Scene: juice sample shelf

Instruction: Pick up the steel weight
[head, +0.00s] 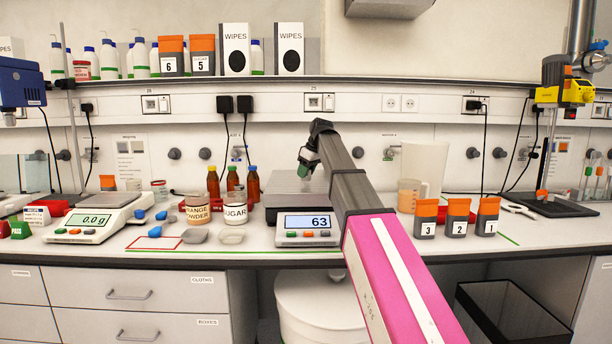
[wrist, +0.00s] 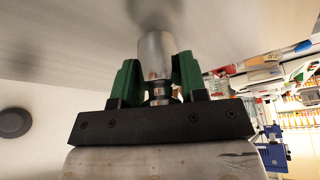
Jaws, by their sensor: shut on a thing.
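The steel weight (wrist: 157,52), a shiny grey cylinder with a narrower neck, sits between the green fingers of my gripper (wrist: 158,80) in the wrist view. The fingers are shut on its neck. In the head view my gripper (head: 304,167) is over the steel pan of the middle scale (head: 283,203), whose display reads 63. The weight cannot be made out clearly there. In the wrist view its far end faces a grey surface with a blurred reflection; I cannot tell whether they touch.
Brown bottles (head: 252,185) and the orange powder and sugar jars (head: 234,211) stand left of the scale. A beaker (head: 409,195) and orange-lidded numbered containers (head: 457,218) stand to the right. A second scale (head: 95,220) stands far left. A shelf (head: 330,81) runs above.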

